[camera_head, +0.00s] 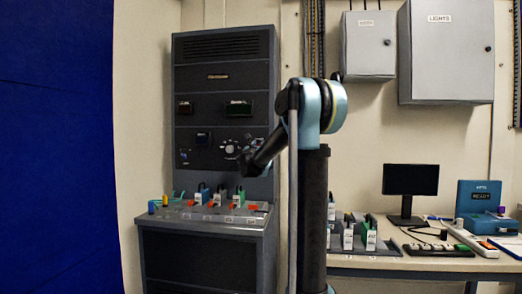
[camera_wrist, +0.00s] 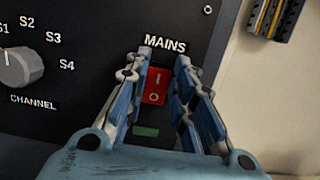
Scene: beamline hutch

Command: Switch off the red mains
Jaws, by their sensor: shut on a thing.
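The red mains switch (camera_wrist: 156,84) is a rocker marked I at the top and O at the bottom, under a white MAINS label on the dark panel. My gripper (camera_wrist: 160,62) is at the panel with a finger on each side of the switch, shut on it. Whether the rocker is tipped to I or O is hard to tell. A dark green rectangle (camera_wrist: 145,131) sits just below the switch. In the head view my gripper (camera_head: 245,163) is at the right side of the console's upright panel, and the switch is hidden there.
The CHANNEL knob (camera_wrist: 20,68) is left of my gripper. The grey console (camera_head: 205,240) has a sloped deck with several coloured plugs and red levers below my arm. A workbench (camera_head: 430,265) with a monitor (camera_head: 410,180) stands at the right. Grey wall boxes hang above it.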

